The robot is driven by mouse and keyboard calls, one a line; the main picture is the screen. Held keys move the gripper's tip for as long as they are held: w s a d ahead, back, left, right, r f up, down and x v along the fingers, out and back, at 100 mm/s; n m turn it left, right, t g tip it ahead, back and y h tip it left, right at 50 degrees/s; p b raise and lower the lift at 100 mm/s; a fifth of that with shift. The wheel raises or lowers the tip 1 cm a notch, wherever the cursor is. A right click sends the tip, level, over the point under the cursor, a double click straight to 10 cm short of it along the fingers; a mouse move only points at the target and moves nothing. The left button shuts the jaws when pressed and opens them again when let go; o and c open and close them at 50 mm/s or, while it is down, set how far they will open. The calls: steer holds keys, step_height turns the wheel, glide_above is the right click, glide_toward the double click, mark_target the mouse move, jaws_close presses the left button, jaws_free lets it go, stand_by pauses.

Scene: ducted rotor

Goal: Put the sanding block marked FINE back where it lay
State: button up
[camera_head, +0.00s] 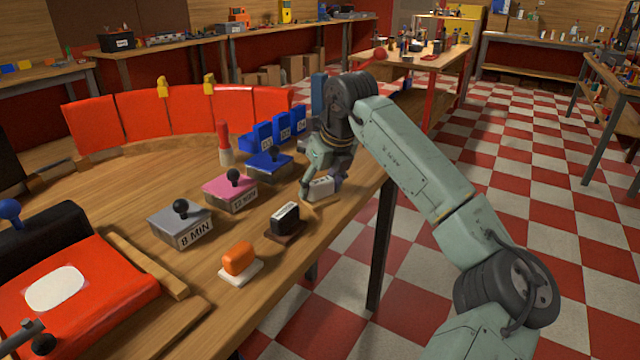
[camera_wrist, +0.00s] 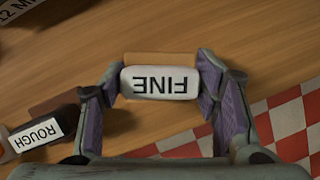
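The sanding block marked FINE (camera_wrist: 160,83) is pale with a dark-lettered label, upside down in the wrist view. In the head view the block (camera_head: 321,186) is near the table's right edge, past the dark block. My gripper (camera_wrist: 159,80) has a finger at each end of it, apparently touching both; the gripper also shows in the head view (camera_head: 322,178). A tan patch (camera_wrist: 160,58) shows just beyond the block; I cannot tell whether the block rests on it or is held just above.
The dark block marked ROUGH (camera_wrist: 38,135) sits on a brown pad; it shows in the head view (camera_head: 285,218). An orange block (camera_head: 239,258) sits on a white pad. Lever boxes, one marked 8 MIN (camera_head: 181,225), and blue bins (camera_head: 283,128) stand behind. The table's edge is close.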

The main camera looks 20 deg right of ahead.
steer(key=o, duration=0.4)
steer(key=shift+r, duration=0.15)
steer(key=b+v, duration=0.1)
steer(key=v, duration=1.1)
